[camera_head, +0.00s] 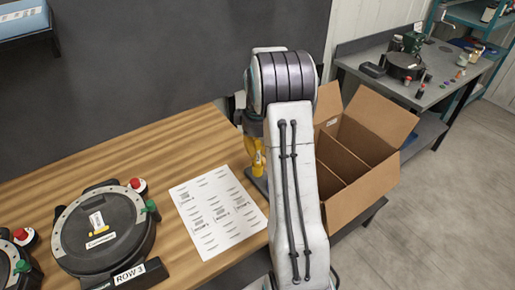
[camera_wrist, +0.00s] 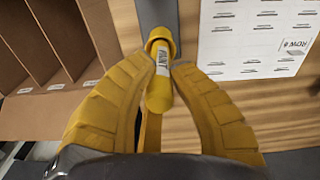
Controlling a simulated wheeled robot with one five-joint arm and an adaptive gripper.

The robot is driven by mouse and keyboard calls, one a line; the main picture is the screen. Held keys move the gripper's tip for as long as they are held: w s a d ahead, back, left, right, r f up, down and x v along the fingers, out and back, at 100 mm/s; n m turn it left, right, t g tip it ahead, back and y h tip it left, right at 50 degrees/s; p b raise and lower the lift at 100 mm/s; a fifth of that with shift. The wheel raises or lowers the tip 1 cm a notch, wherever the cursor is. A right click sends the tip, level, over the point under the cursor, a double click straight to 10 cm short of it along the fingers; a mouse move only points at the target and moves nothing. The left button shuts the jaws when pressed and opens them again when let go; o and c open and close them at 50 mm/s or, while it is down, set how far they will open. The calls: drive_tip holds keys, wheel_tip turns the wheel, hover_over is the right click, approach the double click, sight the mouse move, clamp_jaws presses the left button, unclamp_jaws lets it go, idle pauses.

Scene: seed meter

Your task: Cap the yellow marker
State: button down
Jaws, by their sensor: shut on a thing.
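My gripper (camera_wrist: 165,68) has yellow fingers and is shut on the yellow marker (camera_wrist: 158,77). The marker has a white label with dark print between the fingertips. Its rounded near end points toward the wrist camera. At its far end is a wider yellow ring-like part (camera_wrist: 160,38), perhaps the cap; I cannot tell whether it is seated on the marker. In the head view my gripper (camera_head: 252,153) is low beside my arm, at the right end of the wooden table, and my arm partly hides it.
A printed sheet (camera_head: 218,212) lies on the wooden table (camera_head: 130,155), left of my gripper. An open cardboard box (camera_head: 372,195) with dividers stands right of my arm. A round black seed meter (camera_head: 103,262) with a ROW 3 label sits at left. A side bench (camera_head: 430,95) holds small items.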

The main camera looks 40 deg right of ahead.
drive_tip(key=shift+f+b, duration=0.45)
drive_tip(key=shift+f, duration=0.15)
idle(0.5)
drive_tip(key=c, duration=1.1)
unclamp_jaws()
drive_tip(key=shift+c, duration=0.2)
drive_tip(key=r, duration=1.2)
drive_tip(key=shift+s+a, duration=0.1)
drive_tip(key=shift+s, duration=0.1)
